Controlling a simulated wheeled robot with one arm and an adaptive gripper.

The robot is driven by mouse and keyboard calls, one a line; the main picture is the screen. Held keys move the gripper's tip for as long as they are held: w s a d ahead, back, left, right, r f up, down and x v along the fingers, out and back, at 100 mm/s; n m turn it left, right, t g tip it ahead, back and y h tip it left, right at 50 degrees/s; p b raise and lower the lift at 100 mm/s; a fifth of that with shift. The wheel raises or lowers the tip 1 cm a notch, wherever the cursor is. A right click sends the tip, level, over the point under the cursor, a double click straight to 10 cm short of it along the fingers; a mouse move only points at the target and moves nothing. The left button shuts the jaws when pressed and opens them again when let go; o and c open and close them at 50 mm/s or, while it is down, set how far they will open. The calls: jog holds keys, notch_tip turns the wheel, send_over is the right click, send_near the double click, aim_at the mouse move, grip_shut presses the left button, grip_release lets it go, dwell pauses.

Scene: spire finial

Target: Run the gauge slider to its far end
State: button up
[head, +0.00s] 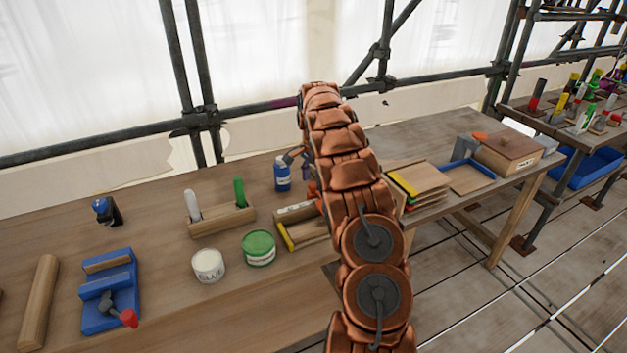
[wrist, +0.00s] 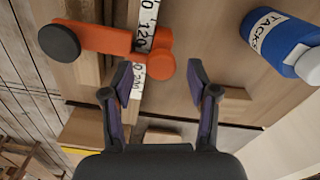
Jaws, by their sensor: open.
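The gauge slider (wrist: 115,40) is an orange block with a dark round knob at its left end and an orange knob near its right end. It sits across a white numbered scale (wrist: 145,20) on a wooden gauge; the number 120 shows beside it. In the head view the slider (head: 313,190) is a small orange patch, mostly hidden by my arm. My gripper (wrist: 160,85) is open and empty in the wrist view. Its left fingertip is close to the scale, just below the slider; I cannot tell whether they touch.
A blue TACKS bottle (wrist: 278,38) stands right of my gripper and also shows in the head view (head: 282,178). A green tin (head: 258,248), a glue tin (head: 208,265) and a wooden rack (head: 222,222) stand left of my arm. Trays (head: 418,185) lie to its right.

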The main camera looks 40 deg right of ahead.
jog(key=shift+f, duration=0.75)
grip_shut()
